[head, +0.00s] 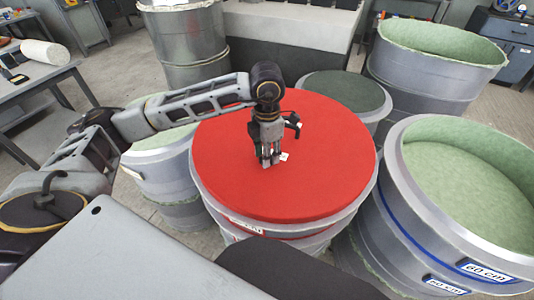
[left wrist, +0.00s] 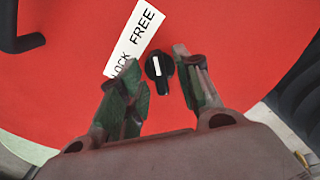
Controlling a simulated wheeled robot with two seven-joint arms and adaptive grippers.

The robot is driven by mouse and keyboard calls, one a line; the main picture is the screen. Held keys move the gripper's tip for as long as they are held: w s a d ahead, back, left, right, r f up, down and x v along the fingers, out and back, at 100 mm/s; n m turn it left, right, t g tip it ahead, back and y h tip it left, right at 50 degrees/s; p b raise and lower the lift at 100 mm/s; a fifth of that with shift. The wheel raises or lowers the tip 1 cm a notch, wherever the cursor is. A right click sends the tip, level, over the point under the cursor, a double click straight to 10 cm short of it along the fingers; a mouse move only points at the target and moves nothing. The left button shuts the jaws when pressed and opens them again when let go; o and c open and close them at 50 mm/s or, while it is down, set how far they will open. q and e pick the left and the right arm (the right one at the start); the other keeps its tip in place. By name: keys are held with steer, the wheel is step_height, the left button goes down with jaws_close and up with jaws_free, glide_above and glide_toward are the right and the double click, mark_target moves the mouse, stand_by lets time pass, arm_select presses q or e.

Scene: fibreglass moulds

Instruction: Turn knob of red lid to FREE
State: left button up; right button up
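The red lid (head: 225,165) covers a large grey drum in the middle of the head view. In the left wrist view the lid (left wrist: 240,40) carries a white label (left wrist: 140,35) reading LOCK and FREE. A small black knob (left wrist: 160,72) with a white stripe sits just right of the label, its narrow end towards the bottom of the picture. My left gripper (head: 271,162) points down over the lid. In the wrist view its fingers (left wrist: 158,66) are open on either side of the knob, with gaps showing. Contact with the lid cannot be told. My right gripper is not in view.
A black handle-like part (left wrist: 22,42) shows on the lid in the wrist view. Green-lined moulds stand close by, at right (head: 480,150) and back right (head: 440,40). A dark-topped drum (head: 345,90) stands behind the lid, and a metal drum (head: 185,45) at back left.

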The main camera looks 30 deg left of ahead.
arm_select(q)
step_height(320, 180, up, 12)
steer(key=shift+f, duration=0.25)
stand_by(0.4)
steer(key=shift+r, duration=0.1)
stand_by(0.3)
